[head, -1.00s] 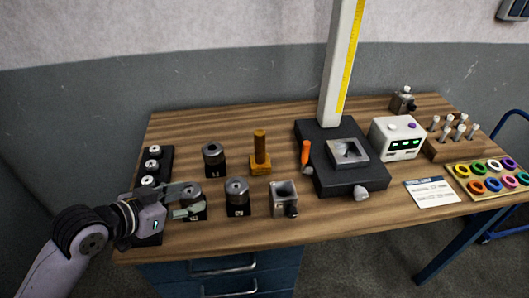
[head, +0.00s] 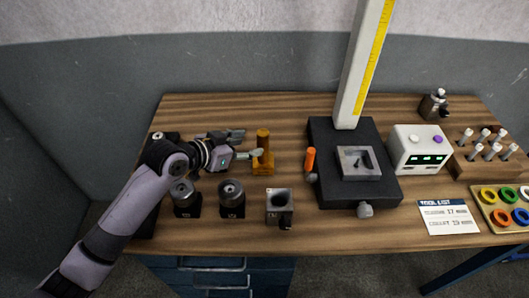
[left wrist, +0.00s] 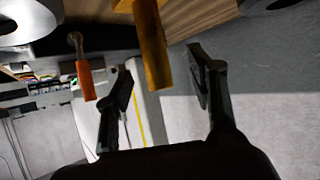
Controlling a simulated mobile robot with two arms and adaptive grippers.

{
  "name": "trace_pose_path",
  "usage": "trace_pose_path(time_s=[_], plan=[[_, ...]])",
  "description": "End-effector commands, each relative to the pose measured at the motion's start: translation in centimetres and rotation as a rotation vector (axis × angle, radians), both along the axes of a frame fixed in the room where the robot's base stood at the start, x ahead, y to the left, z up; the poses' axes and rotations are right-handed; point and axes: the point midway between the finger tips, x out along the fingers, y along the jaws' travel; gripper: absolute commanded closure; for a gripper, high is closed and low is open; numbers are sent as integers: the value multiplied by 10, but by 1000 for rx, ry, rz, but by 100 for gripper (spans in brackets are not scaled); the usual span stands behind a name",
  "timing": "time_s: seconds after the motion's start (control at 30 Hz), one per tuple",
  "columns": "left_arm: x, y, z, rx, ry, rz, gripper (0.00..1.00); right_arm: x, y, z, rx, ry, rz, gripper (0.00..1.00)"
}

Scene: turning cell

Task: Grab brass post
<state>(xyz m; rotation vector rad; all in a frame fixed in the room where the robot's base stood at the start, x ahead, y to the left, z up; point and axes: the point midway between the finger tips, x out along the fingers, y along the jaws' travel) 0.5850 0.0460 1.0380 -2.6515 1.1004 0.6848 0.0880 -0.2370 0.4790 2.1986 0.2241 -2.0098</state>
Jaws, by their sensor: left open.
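The brass post (head: 263,142) stands upright on its brass-coloured square base in the middle left of the bench in the head view. My left gripper (head: 246,143) is open just left of the post, its fingers pointing right toward it. In the left wrist view the post (left wrist: 152,45) shows in the gap between the two spread fingers (left wrist: 160,66), and nothing is held. I cannot tell whether a finger touches it. My right gripper is not in view.
Two dark round holders (head: 232,198) and a grey square block (head: 280,204) stand in front. An orange-handled tool (head: 310,162) and a black stand base (head: 325,135) with a tall column are to the right. Wood behind the post is clear.

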Motion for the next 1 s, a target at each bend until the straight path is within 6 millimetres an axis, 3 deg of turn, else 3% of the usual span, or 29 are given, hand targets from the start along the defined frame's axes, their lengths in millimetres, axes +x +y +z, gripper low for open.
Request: trace_pose_path(time_s=[0.27,0.5,0.7,1.0], plan=[[13,-13,-8,0,-2,0,49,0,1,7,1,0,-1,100],[27,-40,-15,-1,2,0,49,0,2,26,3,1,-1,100],[39,-49,-27,0,0,1,49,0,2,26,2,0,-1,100],[40,-50,-29,1,-1,1,50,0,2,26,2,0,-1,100]])
